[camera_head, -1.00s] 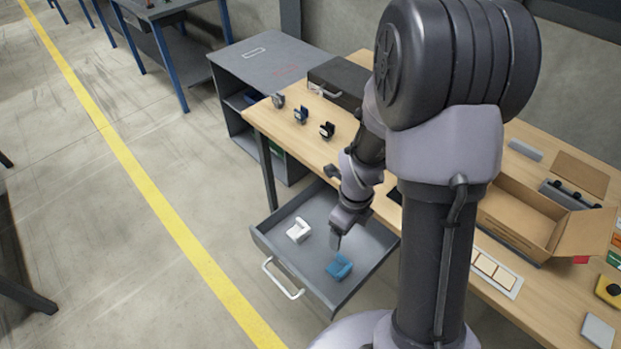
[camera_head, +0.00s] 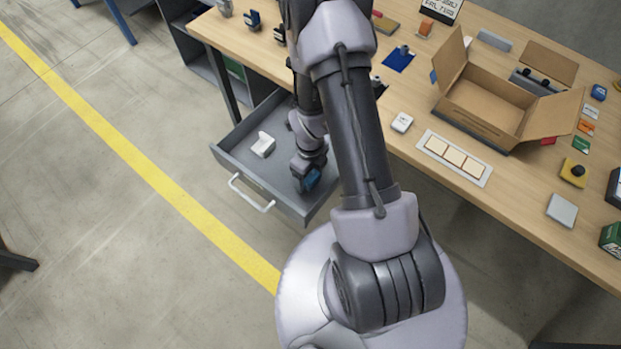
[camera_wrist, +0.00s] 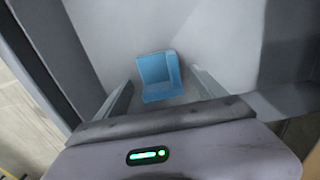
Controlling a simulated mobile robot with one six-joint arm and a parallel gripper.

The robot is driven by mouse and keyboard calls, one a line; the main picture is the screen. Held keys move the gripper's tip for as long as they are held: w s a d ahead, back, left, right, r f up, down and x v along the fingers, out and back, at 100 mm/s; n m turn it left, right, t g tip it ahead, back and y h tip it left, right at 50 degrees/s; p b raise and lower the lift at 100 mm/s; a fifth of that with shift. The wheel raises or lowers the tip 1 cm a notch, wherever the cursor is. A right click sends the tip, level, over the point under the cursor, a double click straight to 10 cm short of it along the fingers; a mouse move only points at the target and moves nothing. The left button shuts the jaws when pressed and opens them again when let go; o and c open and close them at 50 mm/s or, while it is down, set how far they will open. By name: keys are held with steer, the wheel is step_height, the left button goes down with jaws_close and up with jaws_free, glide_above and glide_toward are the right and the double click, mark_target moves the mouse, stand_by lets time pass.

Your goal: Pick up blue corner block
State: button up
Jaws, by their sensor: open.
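The blue corner block (camera_wrist: 158,76) lies on the floor of the open grey drawer. In the wrist view it sits between and just beyond the two fingers of my gripper (camera_wrist: 160,90), which are apart with nothing held. I cannot tell whether a finger touches the block. A white corner block (camera_head: 262,145) lies in the drawer to the left.
The drawer's front handle (camera_head: 252,193) faces the open floor. The wooden table (camera_head: 400,160) bears an open cardboard box (camera_head: 490,105), a white panel with several square tiles (camera_head: 453,158) and small parts.

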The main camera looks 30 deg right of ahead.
steer(key=shift+f, duration=0.7)
steer(key=shift+r, duration=0.15)
steer(key=shift+c, duration=0.2)
steer(key=c, duration=1.4)
